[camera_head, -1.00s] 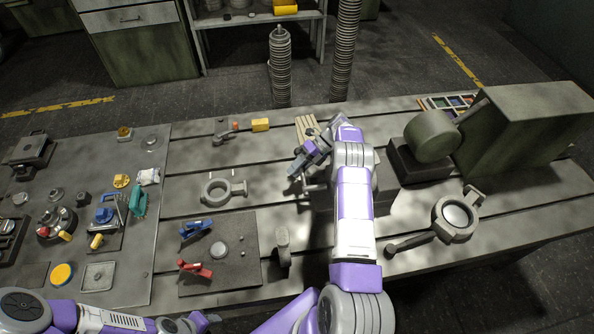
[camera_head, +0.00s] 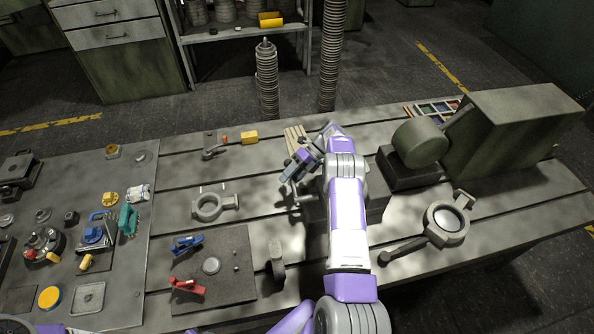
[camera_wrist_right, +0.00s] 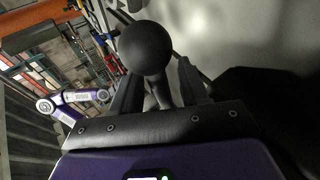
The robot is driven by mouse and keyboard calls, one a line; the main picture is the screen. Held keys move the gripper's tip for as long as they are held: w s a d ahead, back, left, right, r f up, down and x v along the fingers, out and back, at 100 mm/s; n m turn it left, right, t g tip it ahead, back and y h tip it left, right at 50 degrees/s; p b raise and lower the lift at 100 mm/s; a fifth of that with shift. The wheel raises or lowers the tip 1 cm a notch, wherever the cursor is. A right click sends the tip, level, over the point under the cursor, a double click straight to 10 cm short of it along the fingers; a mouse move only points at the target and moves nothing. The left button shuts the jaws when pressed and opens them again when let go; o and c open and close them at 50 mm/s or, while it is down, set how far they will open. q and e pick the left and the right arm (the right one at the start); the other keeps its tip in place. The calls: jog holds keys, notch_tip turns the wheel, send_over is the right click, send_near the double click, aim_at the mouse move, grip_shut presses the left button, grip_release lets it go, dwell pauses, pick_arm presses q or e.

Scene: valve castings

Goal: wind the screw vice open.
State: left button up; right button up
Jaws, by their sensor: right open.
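The screw vice (camera_head: 376,200) is a grey block on the bench, largely hidden behind my right forearm. My right gripper (camera_head: 290,178) is at its left end, over the handle side. In the right wrist view a dark round knob (camera_wrist_right: 147,47) on a short stem sits between the spread fingers of my right gripper (camera_wrist_right: 160,88). The knob looks like the end of the vice's handle. The fingers are open, on either side of the stem; whether they touch it I cannot tell. The jaw gap of the vice is hidden. My left gripper is out of view.
A grey ring clamp (camera_head: 210,207) and a plate with blue and red toggle clamps (camera_head: 226,282) lie left of the arm. A large green-grey machine (camera_head: 520,128) and a round casting with handle (camera_head: 447,222) stand right. Bare slotted bench lies between.

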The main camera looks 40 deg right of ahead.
jog(key=b+v, duration=0.1)
jog(key=v, duration=0.5)
jog(key=shift+b, duration=0.4)
dwell(0.4)
